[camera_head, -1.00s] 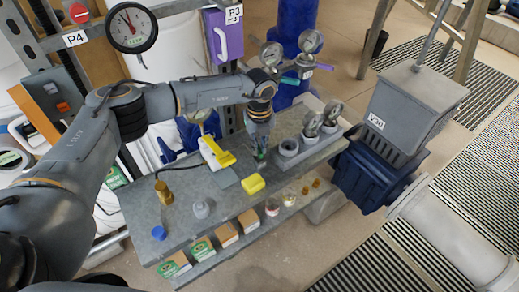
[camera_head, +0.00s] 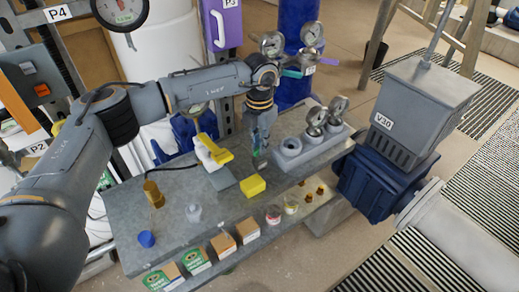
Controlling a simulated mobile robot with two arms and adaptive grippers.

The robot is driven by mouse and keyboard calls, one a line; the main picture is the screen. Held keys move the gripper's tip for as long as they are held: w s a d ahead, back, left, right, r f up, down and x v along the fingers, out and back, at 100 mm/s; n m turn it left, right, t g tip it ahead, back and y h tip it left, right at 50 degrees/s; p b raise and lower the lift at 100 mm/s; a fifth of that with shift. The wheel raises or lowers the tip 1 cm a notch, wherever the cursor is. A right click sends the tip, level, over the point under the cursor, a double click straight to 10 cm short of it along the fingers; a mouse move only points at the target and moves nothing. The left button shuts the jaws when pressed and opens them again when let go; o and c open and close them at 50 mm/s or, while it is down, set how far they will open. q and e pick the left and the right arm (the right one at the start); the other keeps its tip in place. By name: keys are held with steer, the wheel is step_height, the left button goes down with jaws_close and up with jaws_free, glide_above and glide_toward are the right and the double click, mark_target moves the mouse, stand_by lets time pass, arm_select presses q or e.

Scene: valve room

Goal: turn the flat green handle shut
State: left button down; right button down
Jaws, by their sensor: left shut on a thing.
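My left gripper (camera_head: 260,160) points down over the grey bench, beside the yellow block. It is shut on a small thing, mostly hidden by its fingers. A green sliver shows between them, consistent with the flat green handle (camera_head: 256,150), but its angle is too small to tell. A separate teal lever (camera_head: 291,72) sits by the gauges behind my wrist, next to a purple lever (camera_head: 309,70). My right gripper is not in view.
The bench (camera_head: 180,203) carries a yellow block (camera_head: 252,186), a white and yellow tool (camera_head: 212,152), a blue cap (camera_head: 146,239) and gauges in holders (camera_head: 316,118). A grey V30 box (camera_head: 418,100) on a blue valve body stands to the right.

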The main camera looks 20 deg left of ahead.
arm_select(q)
steer(key=shift+m+b, duration=0.95)
steer(key=shift+m, duration=0.65)
steer(key=c, duration=1.4)
jaws_free()
step_height(320, 180, up, 12)
